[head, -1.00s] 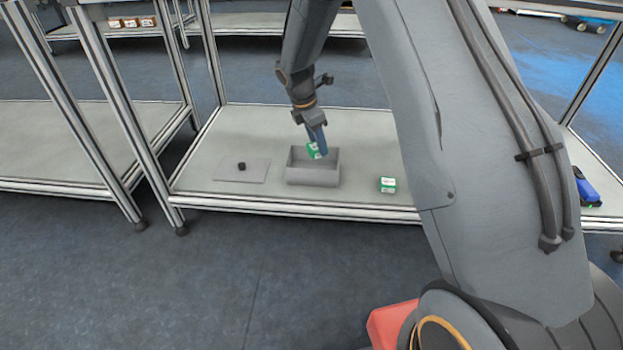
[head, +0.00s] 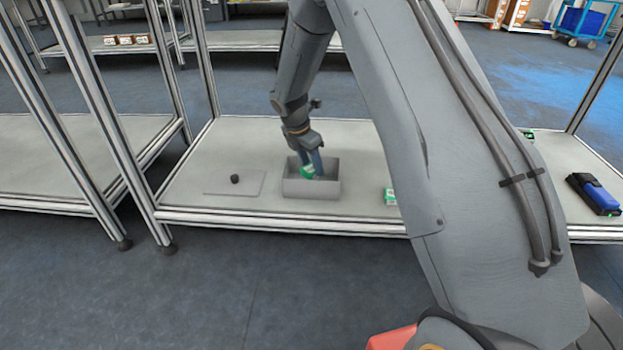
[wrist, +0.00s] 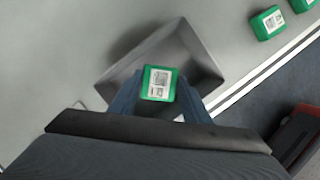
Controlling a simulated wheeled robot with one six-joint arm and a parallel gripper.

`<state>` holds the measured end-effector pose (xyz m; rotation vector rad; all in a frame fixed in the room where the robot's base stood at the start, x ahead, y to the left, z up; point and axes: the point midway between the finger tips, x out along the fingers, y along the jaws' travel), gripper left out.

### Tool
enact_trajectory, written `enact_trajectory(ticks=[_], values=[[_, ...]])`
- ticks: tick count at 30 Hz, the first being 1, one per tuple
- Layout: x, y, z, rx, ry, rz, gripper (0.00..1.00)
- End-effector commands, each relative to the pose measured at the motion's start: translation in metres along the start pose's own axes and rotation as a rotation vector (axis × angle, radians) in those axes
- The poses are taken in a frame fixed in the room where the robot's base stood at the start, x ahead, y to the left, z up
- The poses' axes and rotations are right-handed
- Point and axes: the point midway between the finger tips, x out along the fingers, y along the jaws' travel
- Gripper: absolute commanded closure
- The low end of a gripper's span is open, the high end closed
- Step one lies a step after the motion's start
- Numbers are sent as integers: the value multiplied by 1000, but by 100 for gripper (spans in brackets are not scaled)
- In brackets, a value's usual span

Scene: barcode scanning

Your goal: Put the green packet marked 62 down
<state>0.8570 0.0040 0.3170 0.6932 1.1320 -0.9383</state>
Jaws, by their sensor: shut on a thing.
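A green packet with a white label (wrist: 158,82) is held between the two blue fingers of my gripper (wrist: 160,100) in the wrist view. The number on its label is too small to read. In the head view the packet (head: 307,172) is at the fingertips of my gripper (head: 314,168), inside or just above the opening of a grey open box (head: 310,188). The box also shows in the wrist view (wrist: 200,70), around and below the packet. I cannot tell whether the packet touches the box floor.
Another green packet (head: 389,196) stands right of the box, partly behind my arm. The wrist view shows two green packets (wrist: 267,22) near the shelf edge. A grey plate with a small black object (head: 235,179) lies left. A blue and black device (head: 594,194) lies far right.

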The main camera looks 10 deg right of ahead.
Motion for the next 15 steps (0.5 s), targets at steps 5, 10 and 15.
enact_trajectory(ticks=[5, 10, 15], values=[[30, -1, -8, 1, 1, -2, 83], [43, -1, -12, 1, 0, -1, 83], [41, -1, -12, 1, 0, -1, 83]])
